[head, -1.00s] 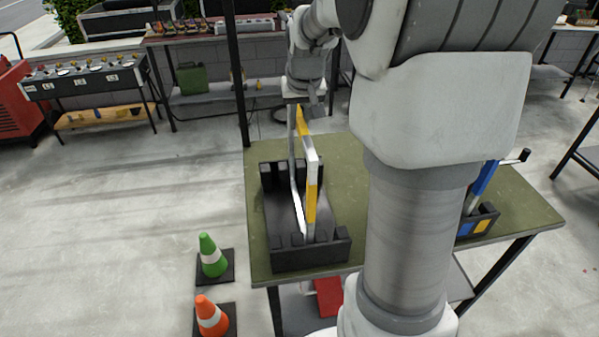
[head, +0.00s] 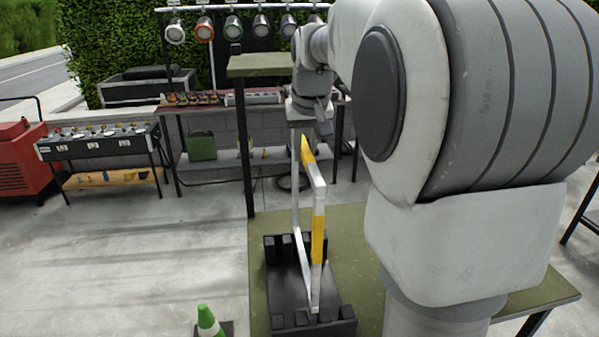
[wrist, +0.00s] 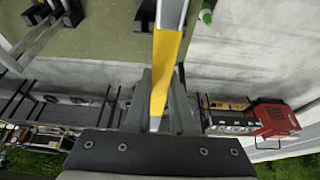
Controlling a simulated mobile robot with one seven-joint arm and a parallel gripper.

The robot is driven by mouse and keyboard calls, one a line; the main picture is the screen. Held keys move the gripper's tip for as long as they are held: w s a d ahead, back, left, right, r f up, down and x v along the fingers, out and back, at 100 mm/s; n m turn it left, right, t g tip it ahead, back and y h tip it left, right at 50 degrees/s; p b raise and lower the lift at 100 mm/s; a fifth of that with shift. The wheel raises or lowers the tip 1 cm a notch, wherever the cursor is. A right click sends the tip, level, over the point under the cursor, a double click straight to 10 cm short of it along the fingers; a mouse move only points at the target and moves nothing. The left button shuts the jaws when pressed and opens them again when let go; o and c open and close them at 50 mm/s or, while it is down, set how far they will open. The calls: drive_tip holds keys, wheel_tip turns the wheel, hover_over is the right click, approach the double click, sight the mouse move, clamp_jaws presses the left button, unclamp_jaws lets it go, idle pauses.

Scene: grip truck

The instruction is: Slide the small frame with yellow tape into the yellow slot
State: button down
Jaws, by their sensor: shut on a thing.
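The small frame with yellow tape (head: 318,238) is a white rectangular frame with yellow bands. It stands upright and edge-on below my gripper (head: 308,128) in the head view. My gripper is shut on its upper bar; in the wrist view the yellow-taped bar (wrist: 164,75) runs between the fingers of my gripper (wrist: 162,118). A black slotted rack (head: 285,283) lies beneath the frame on the green table (head: 351,235). The frame's lower end overlaps the rack's front in the picture; I cannot tell whether it touches. No yellow slot can be made out in the head view now.
My arm hides the table's right side. A green-topped post shelf (head: 262,64) rises at the back left of the table. A case stand (head: 100,145) and red machine (head: 20,160) are farther back.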

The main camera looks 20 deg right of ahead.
wheel_tip(320, 180, up, 7)
drive_tip(key=shift+r+p, duration=0.2)
drive_tip(key=shift+p, duration=0.3)
wheel_tip(320, 180, up, 10)
drive_tip(key=p, duration=0.9)
drive_tip(key=shift+r+p, duration=0.25)
drive_tip(key=shift+p, duration=0.05)
drive_tip(key=shift+s, duration=0.1)
